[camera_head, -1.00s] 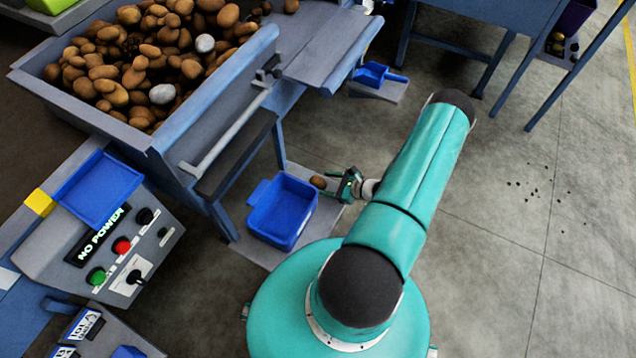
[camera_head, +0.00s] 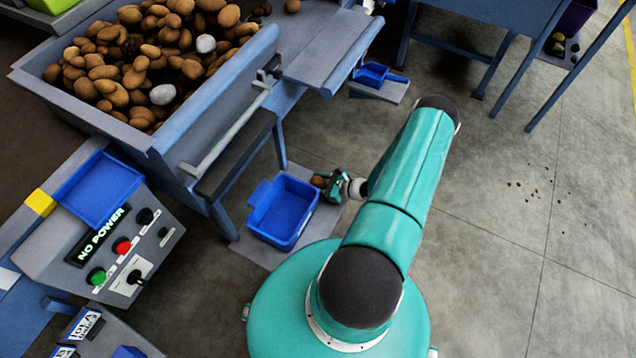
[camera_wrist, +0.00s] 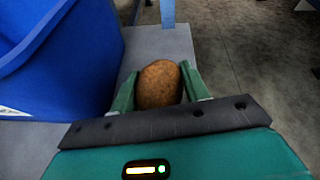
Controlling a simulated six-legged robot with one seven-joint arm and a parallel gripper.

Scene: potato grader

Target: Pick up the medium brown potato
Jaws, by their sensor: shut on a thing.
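The brown potato (camera_wrist: 158,84) sits between the two green fingers of my gripper (camera_wrist: 160,92) in the wrist view, and the fingers are shut on it. In the head view the potato (camera_head: 319,181) shows at the tip of my gripper (camera_head: 327,182), just right of the blue bin's rim. The potato is over or near a grey board; I cannot tell whether it touches the board. Its lower part is hidden in the wrist view.
A blue bin (camera_head: 283,238) stands close at the left on a grey board (camera_head: 262,256); it also fills the left of the wrist view (camera_wrist: 62,62). A hopper (camera_head: 185,130) heaped with potatoes stands behind, with a control panel (camera_head: 120,255) at left. Open floor lies to the right.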

